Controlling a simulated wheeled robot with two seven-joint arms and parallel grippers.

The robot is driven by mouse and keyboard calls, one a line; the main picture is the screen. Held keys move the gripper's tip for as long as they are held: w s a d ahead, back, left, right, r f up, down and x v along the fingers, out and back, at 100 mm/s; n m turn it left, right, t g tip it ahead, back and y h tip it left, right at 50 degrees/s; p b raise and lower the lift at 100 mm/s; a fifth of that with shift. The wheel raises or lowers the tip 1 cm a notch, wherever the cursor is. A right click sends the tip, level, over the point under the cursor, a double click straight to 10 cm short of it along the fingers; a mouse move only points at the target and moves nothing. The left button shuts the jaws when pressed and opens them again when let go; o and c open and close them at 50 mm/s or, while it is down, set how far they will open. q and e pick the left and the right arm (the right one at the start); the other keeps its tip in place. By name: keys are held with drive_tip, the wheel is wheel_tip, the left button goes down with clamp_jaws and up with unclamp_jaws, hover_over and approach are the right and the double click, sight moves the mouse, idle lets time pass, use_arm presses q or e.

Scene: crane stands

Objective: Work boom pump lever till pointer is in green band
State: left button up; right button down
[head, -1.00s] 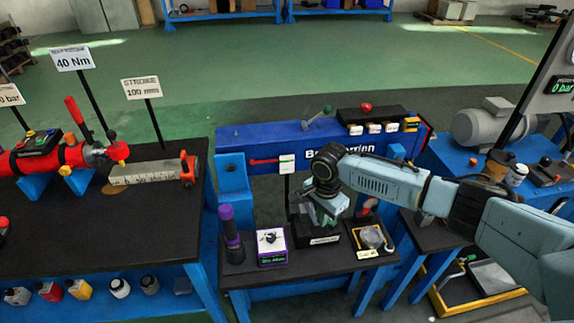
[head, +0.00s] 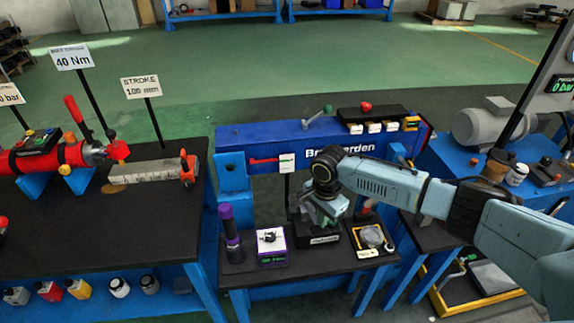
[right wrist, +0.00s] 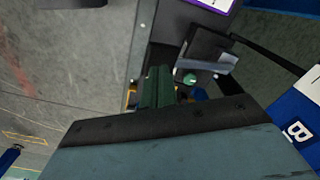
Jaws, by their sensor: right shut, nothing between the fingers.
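My right gripper (head: 325,217) hangs low over a black block with a label (head: 320,236) on the small black table. It is shut with nothing between its fingers. In the right wrist view its greenish fingers (right wrist: 158,87) are together beside a black block with a grey plate and a round green knob (right wrist: 190,78). My arm hides much of this spot, and I cannot tell which part is the pump lever or whether the fingers touch it. A purple-edged box with a dark round mark (head: 271,240) stands to the left. I cannot read a pointer or green band. My left gripper is not in view.
A purple-and-black cylinder (head: 230,232) stands at the table's left. A yellow-framed tray with a round clear item (head: 371,238) lies at the right. The blue boom (head: 250,138) runs behind. A red cylinder bench (head: 60,215) is at the left.

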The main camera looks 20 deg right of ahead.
drive_tip(key=shift+f+b, duration=1.9)
drive_tip(key=shift+f, duration=2.4)
wheel_tip(320, 180, up, 10)
drive_tip(key=p, duration=1.1)
drive_tip(key=shift+f+p, duration=0.25)
drive_tip(key=shift+p, duration=0.1)
drive_tip(key=shift+r+p, duration=0.1)
drive_tip(key=shift+p, duration=0.35)
